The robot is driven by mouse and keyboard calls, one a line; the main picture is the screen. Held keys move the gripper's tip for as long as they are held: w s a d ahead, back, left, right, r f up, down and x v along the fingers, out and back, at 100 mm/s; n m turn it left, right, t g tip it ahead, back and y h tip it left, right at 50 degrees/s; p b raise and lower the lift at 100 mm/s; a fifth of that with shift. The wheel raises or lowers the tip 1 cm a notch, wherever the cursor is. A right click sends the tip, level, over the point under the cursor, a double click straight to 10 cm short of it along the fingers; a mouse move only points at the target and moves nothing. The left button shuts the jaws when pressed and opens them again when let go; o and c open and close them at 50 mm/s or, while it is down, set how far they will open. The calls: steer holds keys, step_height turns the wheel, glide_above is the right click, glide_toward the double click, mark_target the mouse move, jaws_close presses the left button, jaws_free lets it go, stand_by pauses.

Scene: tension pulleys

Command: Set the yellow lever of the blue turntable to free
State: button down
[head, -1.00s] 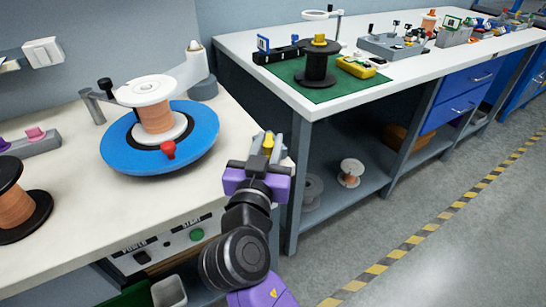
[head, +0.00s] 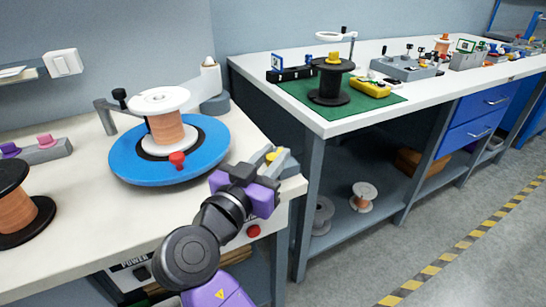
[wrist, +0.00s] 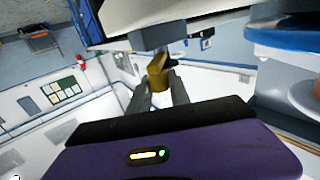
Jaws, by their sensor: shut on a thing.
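The blue turntable (head: 205,165) lies on the near bench and carries a white spool wound with copper wire (head: 168,130). A red knob (head: 177,159) shows at its front. The yellow lever (head: 272,156) is by the bench's right front corner, and it also shows in the wrist view (wrist: 157,70). My gripper (head: 277,158) is purple and black with grey fingers. In the wrist view its fingers (wrist: 160,92) are closed around the lever's end. The fingers partly hide the lever, and I cannot read its setting.
My arm crosses in front of the near bench (head: 75,205) and hides part of its control panel. A red button (head: 253,231) shows beside my arm. A second bench with a green mat (head: 375,112) stands to the right, across a gap. Floor at the right is clear.

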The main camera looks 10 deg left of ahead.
steer(key=c, duration=1.2)
jaws_free()
steer(key=v, duration=0.7)
steer(key=shift+s+p, duration=0.3)
steer(key=shift+s, duration=0.05)
steer(key=shift+a, duration=0.15)
